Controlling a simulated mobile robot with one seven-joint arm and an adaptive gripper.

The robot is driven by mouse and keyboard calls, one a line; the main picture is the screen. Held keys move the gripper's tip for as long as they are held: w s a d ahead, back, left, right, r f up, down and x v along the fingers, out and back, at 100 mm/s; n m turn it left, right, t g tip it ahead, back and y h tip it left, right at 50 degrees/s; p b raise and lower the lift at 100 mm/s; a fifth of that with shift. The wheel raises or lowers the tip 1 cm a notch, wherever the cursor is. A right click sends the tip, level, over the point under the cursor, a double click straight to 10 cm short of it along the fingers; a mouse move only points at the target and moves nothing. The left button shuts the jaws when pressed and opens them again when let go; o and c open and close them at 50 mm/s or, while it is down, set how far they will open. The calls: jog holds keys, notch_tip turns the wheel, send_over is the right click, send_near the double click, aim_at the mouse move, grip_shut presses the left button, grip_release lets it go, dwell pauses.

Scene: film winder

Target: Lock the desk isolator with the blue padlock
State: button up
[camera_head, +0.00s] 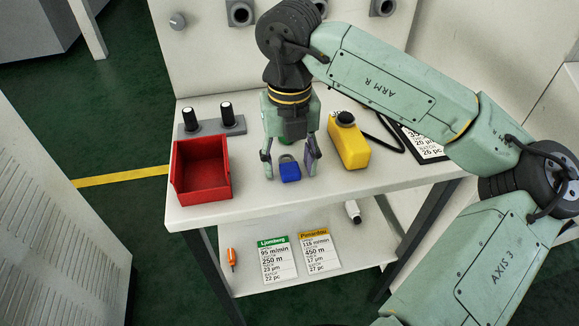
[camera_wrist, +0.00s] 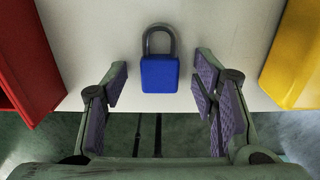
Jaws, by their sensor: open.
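The blue padlock (camera_head: 290,172) lies on the white desk near its front edge, its grey shackle toward the back. In the wrist view the padlock (camera_wrist: 160,74) sits centred ahead of my gripper (camera_wrist: 163,82). My gripper (camera_head: 290,164) points down over the desk. Its jaws are open, with one finger on each side of the padlock and clear gaps to it. I cannot tell if the shackle is latched. Grey-plated round fittings, one at the left (camera_head: 240,13) and one at the right (camera_head: 383,7), are on the back panel; I cannot tell which is the isolator.
A red bin (camera_head: 202,168) stands left of the padlock and a yellow container (camera_head: 348,143) right of it. Two black knobs (camera_head: 208,117) stand behind the bin. A green thing behind the padlock is mostly hidden. Cards (camera_head: 276,262) and a screwdriver-like tool (camera_head: 231,258) lie on the lower shelf.

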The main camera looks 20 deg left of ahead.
aim_at(289, 169)
jog(key=shift+c, duration=0.4)
grip_shut()
jog(key=shift+r, duration=0.15)
jog(key=shift+r+b, duration=0.35)
jog(key=shift+r, duration=0.25)
jog(key=shift+s+d+r+b, duration=0.15)
jog(key=shift+r+b, duration=0.1)
jog(key=shift+r, duration=0.25)
jog(key=shift+s+a+r+b, duration=0.15)
jog(key=shift+r+b, duration=0.1)
jog(key=shift+r, duration=0.2)
jog(key=s+d+b, duration=0.1)
jog(key=s+d, duration=0.1)
jog(key=s, duration=0.5)
jog(key=s+d+r+b, duration=0.1)
jog(key=s+d+b, duration=0.1)
jog(key=s, duration=0.6)
jog(key=shift+d+r, duration=0.2)
jog(key=shift+r, duration=0.1)
